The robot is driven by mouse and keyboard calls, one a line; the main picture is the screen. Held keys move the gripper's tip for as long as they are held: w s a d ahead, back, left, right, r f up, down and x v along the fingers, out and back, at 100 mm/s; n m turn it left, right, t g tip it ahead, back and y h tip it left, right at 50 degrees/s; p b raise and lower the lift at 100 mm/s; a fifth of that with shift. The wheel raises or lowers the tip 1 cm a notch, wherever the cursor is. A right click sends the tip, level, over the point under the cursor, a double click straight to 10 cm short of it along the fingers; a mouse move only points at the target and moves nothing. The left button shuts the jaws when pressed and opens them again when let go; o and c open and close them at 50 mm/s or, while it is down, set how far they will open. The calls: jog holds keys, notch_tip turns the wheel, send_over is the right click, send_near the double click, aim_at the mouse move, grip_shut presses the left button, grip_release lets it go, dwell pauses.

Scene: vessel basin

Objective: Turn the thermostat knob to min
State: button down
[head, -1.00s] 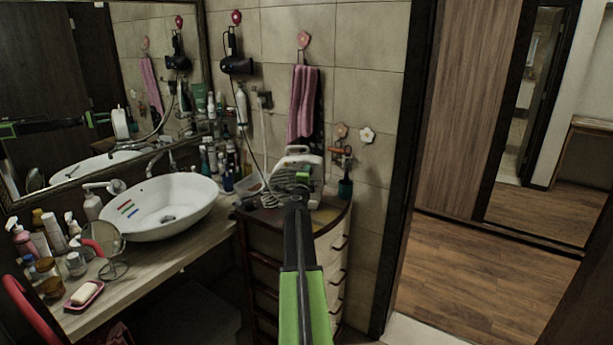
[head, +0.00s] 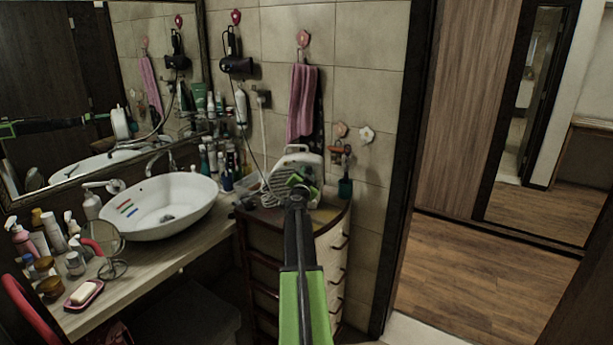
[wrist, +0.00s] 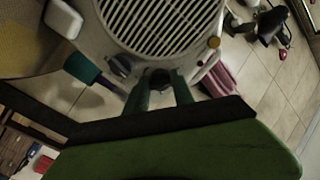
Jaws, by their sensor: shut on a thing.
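The thermostat knob (wrist: 160,77) is a dark round knob on the front of a white heater, below its grille in the wrist view. The heater (wrist: 165,22) also shows in the head view (head: 309,163), standing on the corner cabinet behind my gripper. My gripper (wrist: 161,88) has its two green fingers on either side of the knob, shut on it. In the head view my gripper (head: 298,181) is in front of the heater with its fingers tilted, and it hides the knob. The knob's markings cannot be read.
The corner cabinet (head: 327,250) has a teal cup (head: 345,188) at the right of its top. A white basin (head: 160,207) and several bottles are on the counter at left. A pink towel (head: 302,103) hangs above. Open wooden floor (head: 480,265) lies at right.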

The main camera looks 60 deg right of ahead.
jog(key=shift+s+n, duration=0.1)
jog(key=shift+n, duration=1.5)
jog(key=c, duration=1.1)
grip_release()
jog(key=v, duration=1.7)
jog(key=shift+s+a, duration=0.15)
jog(key=shift+a, duration=0.05)
